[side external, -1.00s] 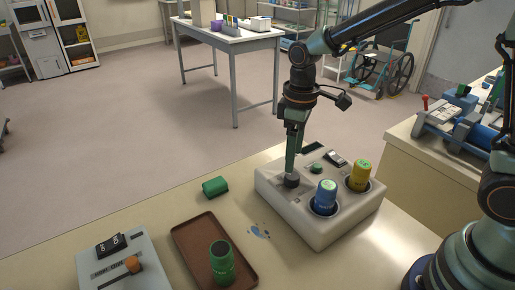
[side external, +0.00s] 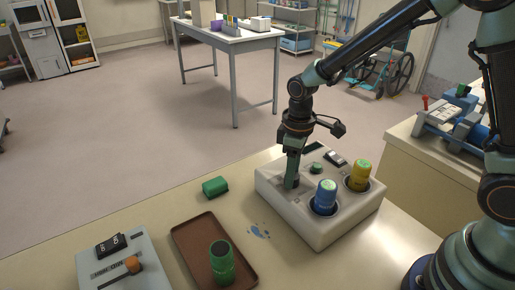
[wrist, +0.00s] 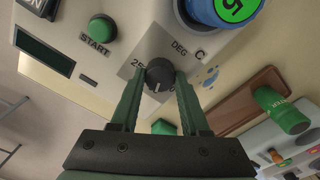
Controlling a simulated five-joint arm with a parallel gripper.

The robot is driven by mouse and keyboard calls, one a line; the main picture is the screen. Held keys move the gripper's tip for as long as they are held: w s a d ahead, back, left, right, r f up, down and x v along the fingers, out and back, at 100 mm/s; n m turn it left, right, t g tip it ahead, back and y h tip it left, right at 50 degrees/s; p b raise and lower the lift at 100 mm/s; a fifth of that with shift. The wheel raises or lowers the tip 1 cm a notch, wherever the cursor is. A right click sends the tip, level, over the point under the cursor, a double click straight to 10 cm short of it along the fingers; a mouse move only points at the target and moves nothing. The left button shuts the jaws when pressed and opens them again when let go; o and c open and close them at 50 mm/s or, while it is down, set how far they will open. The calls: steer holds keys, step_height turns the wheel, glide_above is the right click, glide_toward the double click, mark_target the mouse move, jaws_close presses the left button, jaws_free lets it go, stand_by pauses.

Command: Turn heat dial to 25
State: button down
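The heat dial (wrist: 160,75) is a round black knob on a grey square, with "DEG C" and a "25" label (wrist: 137,64) beside it in the wrist view. A pale pointer line shows on the dial's lower part, away from the "25". My gripper (wrist: 161,80) has its two green fingers on either side of the dial, very close to it. I cannot tell whether both fingers press on it. In the side view my gripper (side external: 291,183) reaches down onto the pale control box (side external: 325,232) and hides the dial.
On the box are a green START button (wrist: 99,30), a blue container (side external: 326,198) and a yellow container (side external: 359,176). A brown tray (side external: 193,240) holds a green cylinder (side external: 221,262). A green block (side external: 215,187) and a switch box (side external: 123,270) stand left.

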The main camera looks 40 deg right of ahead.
steer(key=shift+a+m, duration=0.15)
steer(key=shift+m, duration=0.25)
steer(key=m, duration=1.3)
steer(key=shift+g, duration=0.3)
steer(key=m, duration=0.4)
stand_by(0.4)
steer(key=shift+c, duration=1.9)
jaws_free()
step_height(320, 180, up, 12)
steer(key=shift+w, duration=0.3)
